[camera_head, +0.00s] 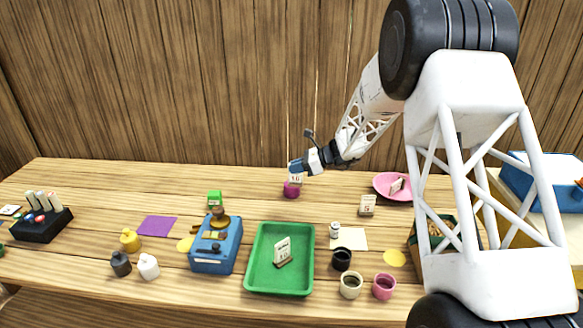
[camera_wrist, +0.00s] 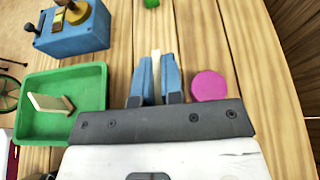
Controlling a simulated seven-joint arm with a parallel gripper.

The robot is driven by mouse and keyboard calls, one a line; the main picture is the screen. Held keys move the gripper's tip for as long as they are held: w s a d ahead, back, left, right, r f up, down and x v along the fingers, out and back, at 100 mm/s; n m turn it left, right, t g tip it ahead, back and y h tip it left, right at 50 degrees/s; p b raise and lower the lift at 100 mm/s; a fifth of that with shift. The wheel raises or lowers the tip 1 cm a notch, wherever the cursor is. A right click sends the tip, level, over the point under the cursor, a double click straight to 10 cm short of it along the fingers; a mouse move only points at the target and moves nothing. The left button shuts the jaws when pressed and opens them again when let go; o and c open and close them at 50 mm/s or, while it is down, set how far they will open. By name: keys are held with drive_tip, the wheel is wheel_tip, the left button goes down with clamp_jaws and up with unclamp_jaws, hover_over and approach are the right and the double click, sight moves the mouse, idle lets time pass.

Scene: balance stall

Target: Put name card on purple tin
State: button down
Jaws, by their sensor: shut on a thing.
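My gripper (camera_head: 296,167) is shut on a small white name card (camera_head: 296,179) with dark marks. In the wrist view the card (camera_wrist: 156,62) shows as a pale strip between the blue fingers (camera_wrist: 155,78). The purple tin (camera_head: 291,191) stands on the table toward the back; in the head view the card overlaps its upper part. In the wrist view the round magenta top of the tin (camera_wrist: 210,86) lies to the right of the fingers, bare and apart from the card in the picture. The height gap between card and tin is hard to judge.
A green tray (camera_head: 250,268) holds another card (camera_head: 283,252). A blue scale (camera_head: 213,258) stands left of it. A pink plate (camera_head: 381,191) with a card and a pale card block (camera_head: 367,204) stand to the right. Table around the tin is mostly clear.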

drive_tip(key=w+a, duration=0.1)
drive_tip(key=w, duration=0.5)
drive_tip(key=shift+a+f, duration=0.25)
drive_tip(key=shift+a, duration=0.15)
drive_tip(key=shift+w, duration=0.1)
drive_tip(key=shift+w+a+f, duration=0.1)
drive_tip(key=shift+w+f, duration=0.1)
drive_tip(key=shift+f, duration=0.75)
drive_tip(key=shift+w+f, duration=0.15)
drive_tip(key=shift+f, duration=0.75)
drive_tip(key=shift+f, duration=0.1)
drive_tip(key=c, duration=1.3)
unclamp_jaws()
drive_tip(key=shift+o, duration=0.2)
